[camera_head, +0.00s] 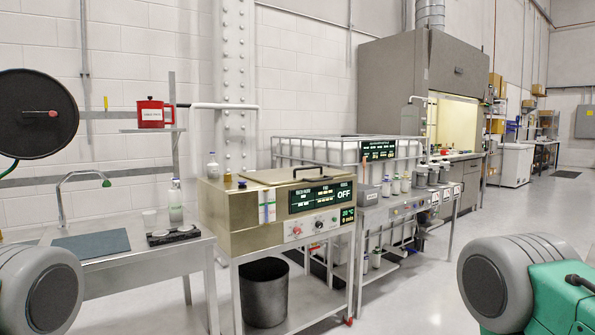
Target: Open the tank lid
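The tank (270,233) is a brass-coloured metal box with a dark front display reading OFF. It stands on a metal stand right of the sink bench. Its lid (285,176) is a flat panel lying on the top, and it looks shut. A dark bar handle (308,169) rises at the lid's right part. Neither of my grippers is in view.
Small bottles (212,166) stand on the tank's left top. A sink bench (130,262) is on the left, and a black bin (264,293) sits under the tank. A side table (395,205) with several containers adjoins on the right. The floor (415,292) at right front is clear.

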